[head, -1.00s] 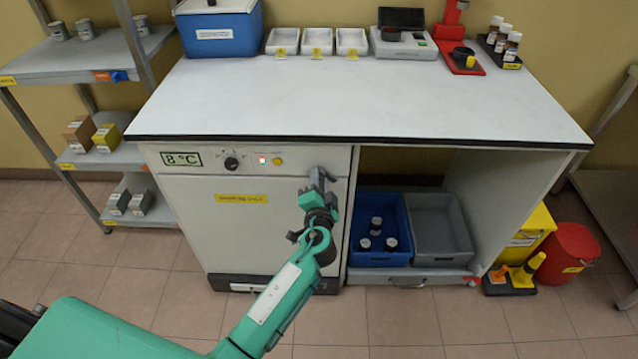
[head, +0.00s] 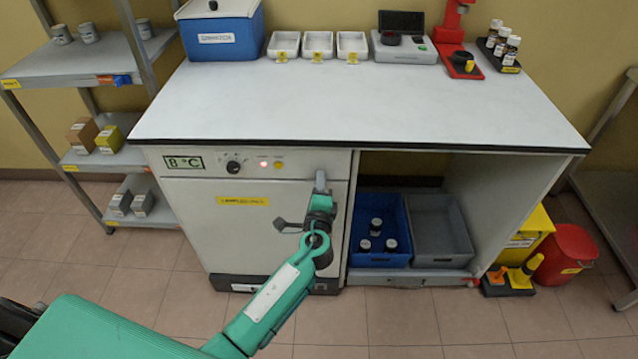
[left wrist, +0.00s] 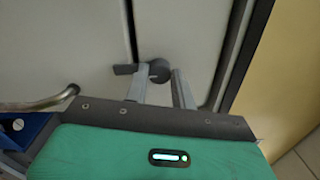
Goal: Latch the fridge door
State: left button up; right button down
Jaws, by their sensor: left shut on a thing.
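The white fridge door (head: 235,230) with a yellow label sits under the left part of the bench. It looks flush with the fridge front in the head view. A dark grey latch handle (left wrist: 125,69) with a round hub shows in the left wrist view, beside a dark gap in the white front. My left gripper (head: 320,178) is at the upper right of the door. In the left wrist view its two fingers (left wrist: 162,88) are on either side of the hub, shut on the latch. The gripper hides the latch in the head view. My right gripper is not in view.
A control panel with an 8 °C display (head: 185,162) is above the door. The bench top (head: 350,110) overhangs it. A blue crate (head: 380,258) with dark bottles and a grey crate (head: 440,230) stand in the open bay to the right. The floor in front is clear.

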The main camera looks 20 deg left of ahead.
pick_arm(q)
jog(key=shift+m, duration=0.3)
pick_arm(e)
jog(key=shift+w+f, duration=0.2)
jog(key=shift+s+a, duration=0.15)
pick_arm(q)
jog(key=o, duration=1)
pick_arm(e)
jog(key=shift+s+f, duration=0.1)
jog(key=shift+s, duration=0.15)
pick_arm(q)
jog(key=shift+s, duration=0.15)
jog(key=b+v, duration=0.1)
jog(key=v, duration=1.2)
jog(key=shift+s+d+f, duration=0.15)
jog(key=shift+s, duration=0.1)
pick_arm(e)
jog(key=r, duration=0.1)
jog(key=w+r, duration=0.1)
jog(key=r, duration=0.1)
